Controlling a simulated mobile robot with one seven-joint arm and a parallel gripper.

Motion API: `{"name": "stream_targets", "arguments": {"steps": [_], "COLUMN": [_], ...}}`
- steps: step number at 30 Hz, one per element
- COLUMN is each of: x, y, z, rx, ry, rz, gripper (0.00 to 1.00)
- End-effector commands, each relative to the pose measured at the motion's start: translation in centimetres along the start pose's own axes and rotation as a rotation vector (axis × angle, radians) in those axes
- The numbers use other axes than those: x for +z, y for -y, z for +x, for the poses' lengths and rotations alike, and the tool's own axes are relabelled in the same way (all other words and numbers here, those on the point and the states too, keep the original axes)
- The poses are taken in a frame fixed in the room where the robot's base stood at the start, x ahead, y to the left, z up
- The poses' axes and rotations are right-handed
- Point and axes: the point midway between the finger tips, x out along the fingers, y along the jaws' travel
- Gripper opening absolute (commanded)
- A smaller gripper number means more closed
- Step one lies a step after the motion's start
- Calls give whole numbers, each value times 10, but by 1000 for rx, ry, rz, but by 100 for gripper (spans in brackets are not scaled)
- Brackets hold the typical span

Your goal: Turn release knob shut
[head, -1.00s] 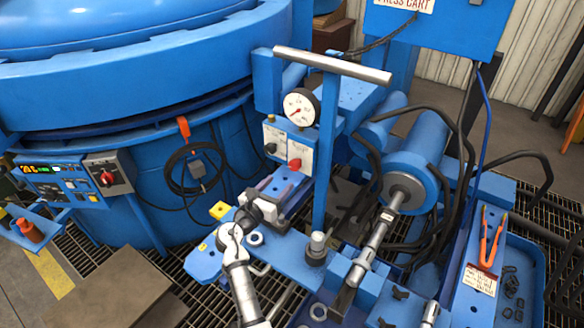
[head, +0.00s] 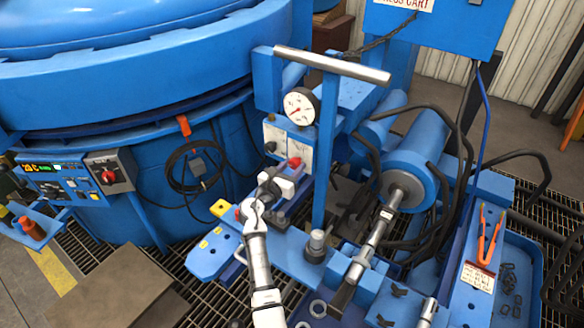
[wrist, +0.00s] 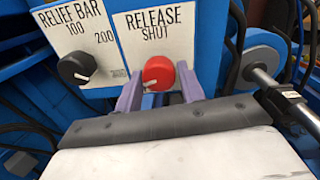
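The red release knob (wrist: 158,72) sits on a white plate marked "RELEASE" and "SHUT" in the wrist view. Its white pointer mark faces down and left, away from the word SHUT above it. In the head view the knob (head: 294,162) shows just above my gripper (head: 287,175). In the wrist view my gripper (wrist: 159,84) is open, with one purple finger to the lower left of the knob and one to the lower right. The knob shows between and beyond the fingertips; I cannot tell whether they touch it.
A black knob (wrist: 76,68) on the "RELIEF BAR" plate is close on the left. A pressure gauge (head: 301,107) stands above the panel. A blue upright post (head: 326,150) with a grey crossbar (head: 332,65) is close to the right of my gripper.

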Motion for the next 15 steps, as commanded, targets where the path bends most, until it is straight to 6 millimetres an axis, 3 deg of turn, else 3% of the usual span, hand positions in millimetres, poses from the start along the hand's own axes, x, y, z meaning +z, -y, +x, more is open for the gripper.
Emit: {"name": "stream_targets", "arguments": {"steps": [1,6,15], "x": [0,0,-1], "y": [0,0,0], "z": [0,0,0], "rx": [0,0,0], "ry": [0,0,2], "rz": [0,0,38], "gripper": [32,11,11]}}
